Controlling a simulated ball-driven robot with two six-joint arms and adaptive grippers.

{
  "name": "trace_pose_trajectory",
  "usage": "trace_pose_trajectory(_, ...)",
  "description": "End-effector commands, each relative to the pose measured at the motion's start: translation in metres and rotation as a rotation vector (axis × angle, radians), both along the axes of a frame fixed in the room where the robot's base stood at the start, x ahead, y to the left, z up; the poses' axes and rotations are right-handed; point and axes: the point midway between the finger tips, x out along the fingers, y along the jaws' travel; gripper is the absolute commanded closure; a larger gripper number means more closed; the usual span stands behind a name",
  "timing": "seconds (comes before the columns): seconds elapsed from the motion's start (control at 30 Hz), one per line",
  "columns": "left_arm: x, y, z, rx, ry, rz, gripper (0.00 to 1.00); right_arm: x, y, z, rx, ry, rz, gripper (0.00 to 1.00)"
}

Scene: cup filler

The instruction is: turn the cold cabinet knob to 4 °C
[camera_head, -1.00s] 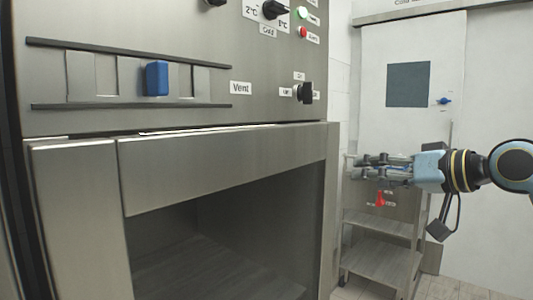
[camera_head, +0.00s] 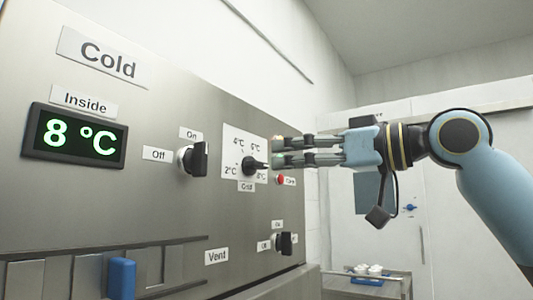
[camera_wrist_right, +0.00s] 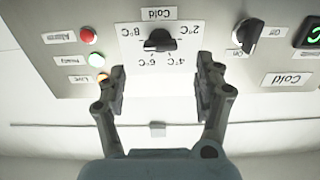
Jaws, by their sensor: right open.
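The black cold knob (camera_head: 250,166) sits on a white dial plate (camera_head: 233,138) marked 2, 4, 6 and 8 °C. Its pointer is toward 8 °C. The green display (camera_head: 74,135) under "Inside" reads 8 °C. My right gripper (camera_head: 280,151) is open, its fingers toward the panel just right of the dial. In the right wrist view, which is upside down, the knob (camera_wrist_right: 160,41) lies just beyond and between the open fingertips (camera_wrist_right: 160,85), apart from them. My left gripper is not in view.
An On/Off knob (camera_head: 193,158) is left of the dial. The vent knob (camera_head: 285,243) and blue slider (camera_head: 121,278) are lower. A cart (camera_head: 345,286) stands behind.

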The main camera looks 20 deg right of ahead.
Motion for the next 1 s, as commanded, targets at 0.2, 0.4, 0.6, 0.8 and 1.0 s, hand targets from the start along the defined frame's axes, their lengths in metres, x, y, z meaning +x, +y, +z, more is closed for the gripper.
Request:
trace_pose_trajectory(0.2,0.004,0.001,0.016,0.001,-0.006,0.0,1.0,0.024,0.021,0.003,0.008,0.003,0.003,0.31)
trace_pose_trajectory(0.4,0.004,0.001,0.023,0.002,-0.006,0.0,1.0,0.042,0.033,0.002,0.004,0.002,0.001,0.31)
trace_pose_trajectory(0.6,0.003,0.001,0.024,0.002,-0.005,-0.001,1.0,0.048,0.038,0.0,0.001,0.002,0.001,0.31)
trace_pose_trajectory(0.8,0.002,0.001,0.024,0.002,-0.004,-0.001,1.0,0.048,0.038,-0.001,0.0,0.002,0.0,0.31)
trace_pose_trajectory(1.0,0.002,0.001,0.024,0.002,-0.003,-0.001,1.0,0.048,0.038,-0.001,0.0,0.002,0.0,0.54)
